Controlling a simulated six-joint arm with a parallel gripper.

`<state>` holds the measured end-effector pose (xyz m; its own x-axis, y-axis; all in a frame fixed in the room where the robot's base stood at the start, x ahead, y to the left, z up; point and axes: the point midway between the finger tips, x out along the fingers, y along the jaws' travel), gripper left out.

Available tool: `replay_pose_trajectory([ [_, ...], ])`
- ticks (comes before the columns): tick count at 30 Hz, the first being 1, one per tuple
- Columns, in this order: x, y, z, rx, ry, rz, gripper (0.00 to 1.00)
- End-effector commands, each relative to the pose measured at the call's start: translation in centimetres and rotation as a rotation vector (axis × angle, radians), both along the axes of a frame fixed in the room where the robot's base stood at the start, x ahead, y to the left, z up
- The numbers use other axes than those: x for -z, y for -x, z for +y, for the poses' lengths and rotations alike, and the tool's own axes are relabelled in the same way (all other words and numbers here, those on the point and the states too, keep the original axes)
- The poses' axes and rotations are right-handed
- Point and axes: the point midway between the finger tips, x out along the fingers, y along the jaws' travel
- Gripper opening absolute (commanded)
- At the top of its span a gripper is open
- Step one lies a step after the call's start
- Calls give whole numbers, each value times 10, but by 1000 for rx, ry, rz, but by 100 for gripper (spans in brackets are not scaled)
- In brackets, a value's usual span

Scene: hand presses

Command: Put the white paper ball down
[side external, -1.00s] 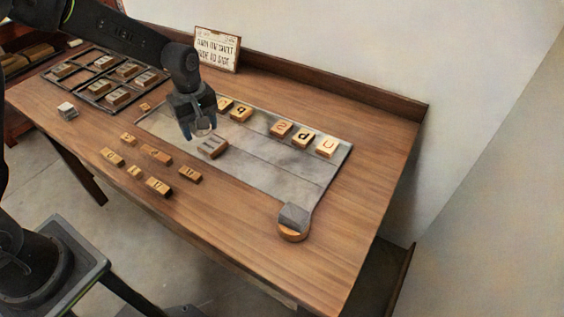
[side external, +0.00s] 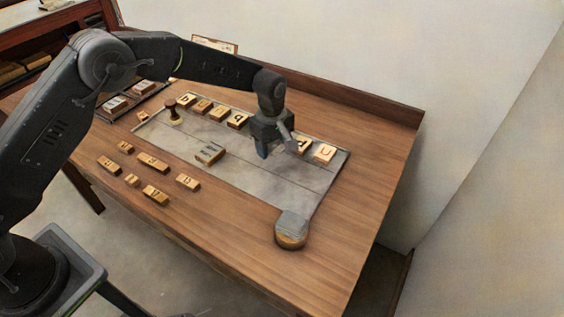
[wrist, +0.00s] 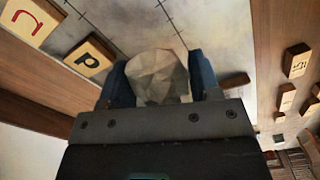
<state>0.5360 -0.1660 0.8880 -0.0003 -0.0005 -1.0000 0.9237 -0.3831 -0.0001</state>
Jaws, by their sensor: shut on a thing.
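The white paper ball (wrist: 158,78), crumpled and faceted, sits between the blue fingers of my gripper (wrist: 160,88) in the wrist view. My gripper is shut on it. In the side view my gripper (side external: 275,150) hangs above the right half of the grey slab (side external: 285,182), close to the letter blocks on its far edge. The ball cannot be made out clearly in the side view, where the gripper hides it. The wrist view shows bare slab (wrist: 205,22) behind the ball.
Letter blocks line the slab's far edge, including a block at the right end (side external: 325,153). A round wooden piece (side external: 291,232) sits at the near right corner. Loose blocks (side external: 153,162) lie left.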

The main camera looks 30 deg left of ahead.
Motion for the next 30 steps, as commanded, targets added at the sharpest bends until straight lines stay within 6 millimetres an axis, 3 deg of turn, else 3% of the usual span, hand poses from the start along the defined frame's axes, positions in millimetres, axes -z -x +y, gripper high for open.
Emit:
replay_pose_trajectory([
  [3,11,-4,-17,2,0,0,36],
  [7,15,-5,-25,0,0,-1,36],
  [18,55,-5,-25,0,2,0,36],
  [29,58,-5,-25,1,2,0,36],
  [30,58,-5,-25,1,2,0,59],
])
